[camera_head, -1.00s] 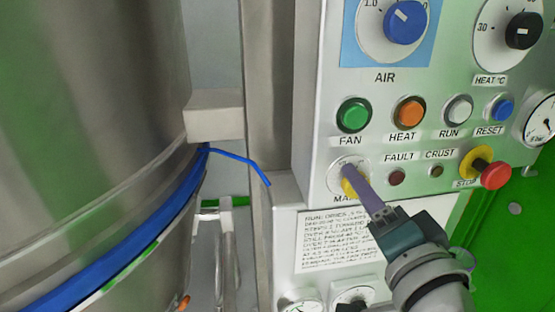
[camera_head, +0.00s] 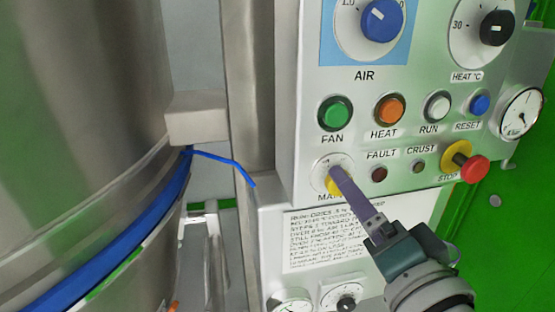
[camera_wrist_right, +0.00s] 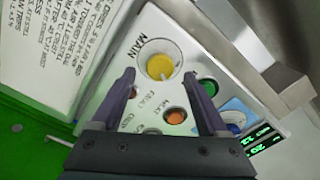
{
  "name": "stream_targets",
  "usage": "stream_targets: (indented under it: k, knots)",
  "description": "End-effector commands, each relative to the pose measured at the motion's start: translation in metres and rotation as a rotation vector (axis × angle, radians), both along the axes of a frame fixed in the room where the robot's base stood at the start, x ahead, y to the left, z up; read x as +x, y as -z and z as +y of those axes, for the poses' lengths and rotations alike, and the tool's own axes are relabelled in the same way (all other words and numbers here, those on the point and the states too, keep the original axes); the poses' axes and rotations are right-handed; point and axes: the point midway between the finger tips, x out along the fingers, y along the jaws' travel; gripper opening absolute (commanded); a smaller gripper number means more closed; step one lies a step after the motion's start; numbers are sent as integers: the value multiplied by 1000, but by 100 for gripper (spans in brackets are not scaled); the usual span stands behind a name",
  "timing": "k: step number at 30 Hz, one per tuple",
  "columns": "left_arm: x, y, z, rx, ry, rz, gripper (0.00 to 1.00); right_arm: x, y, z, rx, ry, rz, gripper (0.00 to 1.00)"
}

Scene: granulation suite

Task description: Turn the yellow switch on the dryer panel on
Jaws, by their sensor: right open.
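The yellow switch (camera_head: 333,185), labelled MAIN, sits on a round pale plate low on the dryer panel (camera_head: 350,89). In the head view the fingers of my right gripper (camera_head: 338,172) cover much of it. In the right wrist view the yellow switch (camera_wrist_right: 160,67) shows whole, with a light pointer mark on its lower right. There my right gripper (camera_wrist_right: 158,77) is open, a finger to each side of the switch. Nothing is held; whether the fingers touch the switch, I cannot tell. My left gripper is not in view.
The green FAN button (camera_head: 335,112), orange HEAT button (camera_head: 390,109) and small FAULT lamp (camera_head: 379,174) are close by. A red STOP button (camera_head: 474,169) juts out at the right. A large steel vessel (camera_head: 80,120) with a blue band stands left.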

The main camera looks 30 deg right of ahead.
Motion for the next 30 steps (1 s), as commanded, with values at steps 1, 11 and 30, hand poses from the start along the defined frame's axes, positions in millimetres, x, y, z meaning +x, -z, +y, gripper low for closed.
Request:
stream_targets:
  k: [1,11,30]
  knots:
    - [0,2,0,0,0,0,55,-11,3,3,1,-1,4,77]
    - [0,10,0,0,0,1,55,-63,2,15,0,-1,2,77]
    - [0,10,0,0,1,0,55,-70,0,18,-2,-5,1,77]
